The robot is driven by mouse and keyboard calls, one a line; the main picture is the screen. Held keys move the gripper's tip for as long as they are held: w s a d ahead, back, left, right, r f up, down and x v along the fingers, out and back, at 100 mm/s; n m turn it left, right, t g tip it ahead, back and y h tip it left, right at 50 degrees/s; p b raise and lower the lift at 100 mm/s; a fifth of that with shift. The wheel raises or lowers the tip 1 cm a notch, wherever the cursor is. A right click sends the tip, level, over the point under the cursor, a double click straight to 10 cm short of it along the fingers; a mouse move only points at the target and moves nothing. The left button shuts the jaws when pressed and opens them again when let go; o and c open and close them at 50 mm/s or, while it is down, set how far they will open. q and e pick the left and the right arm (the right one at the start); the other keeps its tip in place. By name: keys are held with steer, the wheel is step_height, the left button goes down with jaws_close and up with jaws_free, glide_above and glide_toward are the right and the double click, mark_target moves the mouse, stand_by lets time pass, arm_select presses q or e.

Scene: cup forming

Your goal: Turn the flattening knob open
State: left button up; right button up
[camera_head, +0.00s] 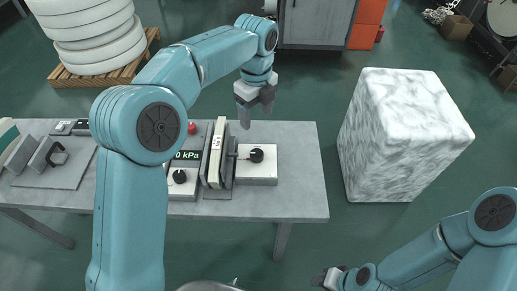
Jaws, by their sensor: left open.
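A black round knob (256,155) sits on a light grey block (262,172) at the right of the device on the table. A second black knob (179,176) sits left of the upright plates, below a display reading "0 kPa" (190,155). I cannot tell from labels which one is the flattening knob. My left gripper (257,111) is open and empty, pointing down behind the right knob and apart from it. My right gripper (329,279) is at the bottom edge, far from the table, its jaws too small and cut off to judge.
The grey table (300,180) is clear at its right end. Upright plates (214,155) stand between the knobs, and a red button (191,128) is behind the display. A tray (62,172) lies at left, partly hidden by my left arm. A marble block (395,135) stands right of the table.

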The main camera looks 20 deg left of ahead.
mark_target(257, 153)
arm_select(q)
step_height(257, 153, down, 16)
steer(key=shift+s+r, duration=0.15)
steer(key=shift+r, duration=0.05)
steer(key=shift+s, duration=0.1)
steer(key=c, duration=1.1)
